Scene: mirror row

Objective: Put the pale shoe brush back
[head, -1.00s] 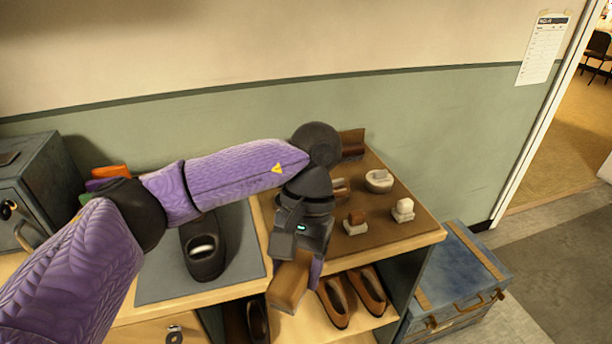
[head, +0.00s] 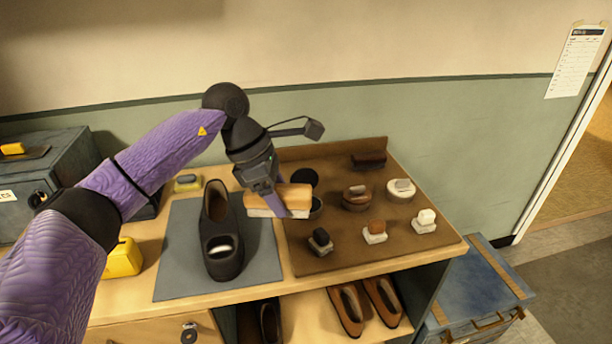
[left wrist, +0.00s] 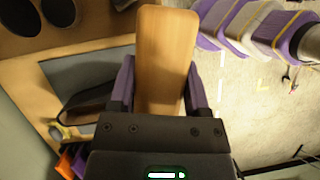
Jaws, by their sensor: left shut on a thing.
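The pale shoe brush (head: 292,191) has a light wooden back and whitish bristles. My left gripper (head: 284,202) is shut on it, with a purple finger across its side. It appears level, over the left part of the brown board (head: 345,258) and the edge of the grey mat; I cannot tell its exact height. In the left wrist view the brush's wooden back (left wrist: 166,60) stands between the fingers. It partly hides dark round items behind it. My right gripper is not in view.
A black shoe (head: 222,240) stands on the grey mat (head: 180,270). Brown shoes (head: 348,310) lie on the shelf below. A blue trunk (head: 480,290) stands right.

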